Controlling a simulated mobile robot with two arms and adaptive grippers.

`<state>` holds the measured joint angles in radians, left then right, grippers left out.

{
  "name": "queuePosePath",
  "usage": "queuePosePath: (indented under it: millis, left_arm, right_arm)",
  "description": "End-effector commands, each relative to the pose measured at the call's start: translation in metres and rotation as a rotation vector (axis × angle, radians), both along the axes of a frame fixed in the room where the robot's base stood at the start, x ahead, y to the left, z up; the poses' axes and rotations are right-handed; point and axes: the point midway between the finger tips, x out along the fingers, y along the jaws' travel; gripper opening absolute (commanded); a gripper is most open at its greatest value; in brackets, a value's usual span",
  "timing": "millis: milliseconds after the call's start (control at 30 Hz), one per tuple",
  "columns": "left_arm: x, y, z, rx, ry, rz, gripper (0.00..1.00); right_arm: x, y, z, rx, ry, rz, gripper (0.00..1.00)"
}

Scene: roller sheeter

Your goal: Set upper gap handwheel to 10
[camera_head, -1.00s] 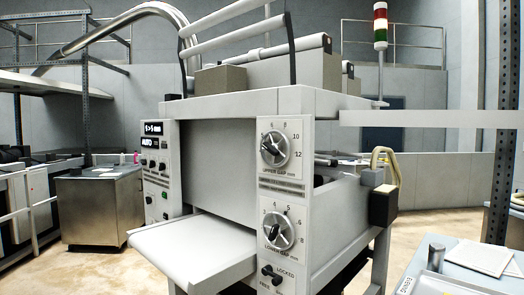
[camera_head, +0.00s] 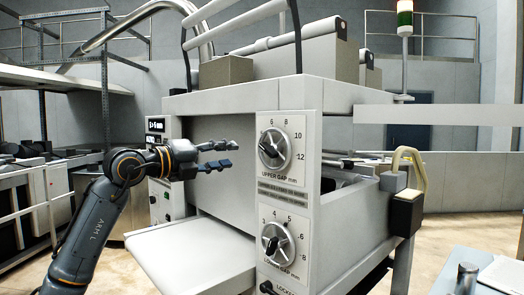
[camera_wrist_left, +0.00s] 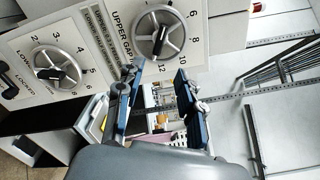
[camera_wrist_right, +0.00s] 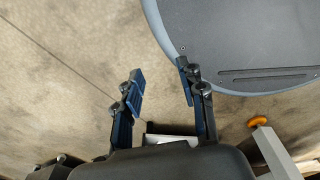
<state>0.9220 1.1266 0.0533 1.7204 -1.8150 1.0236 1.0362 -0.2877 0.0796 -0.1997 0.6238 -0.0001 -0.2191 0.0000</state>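The upper gap handwheel (camera_head: 273,149) is a round silver wheel with a dark grip on the machine's front panel. My right gripper (camera_wrist_right: 160,83) is open and empty, over the floor.
The roller sheeter (camera_head: 335,95) fills the middle, with a white outfeed tray (camera_head: 193,262) low at the front. A control panel (camera_head: 157,165) is partly behind my left arm. A table (camera_head: 450,283) is at lower right.

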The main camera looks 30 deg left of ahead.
Motion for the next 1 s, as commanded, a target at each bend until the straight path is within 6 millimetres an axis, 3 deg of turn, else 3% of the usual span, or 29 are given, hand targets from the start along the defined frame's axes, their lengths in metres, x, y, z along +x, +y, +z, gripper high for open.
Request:
queuePosePath:
  millis: [100,233,600,1000]
  left_arm:
    - [0.020,-0.007,0.004,-0.005,0.002,-0.007,0.38]
    - [0.048,-0.014,0.005,-0.006,0.001,-0.008,0.38]
    - [0.113,-0.028,0.002,-0.005,0.000,-0.006,0.38]
    - [0.126,-0.031,-0.001,-0.002,0.001,-0.004,0.38]
  right_arm:
    - [-0.017,-0.001,0.013,-0.001,0.024,0.000,0.40]
    - [-0.027,-0.001,0.026,-0.003,0.038,0.000,0.40]
    - [-0.008,0.000,0.053,0.000,0.010,0.000,0.40]
    - [-0.009,0.000,0.056,0.000,0.011,0.000,0.40]
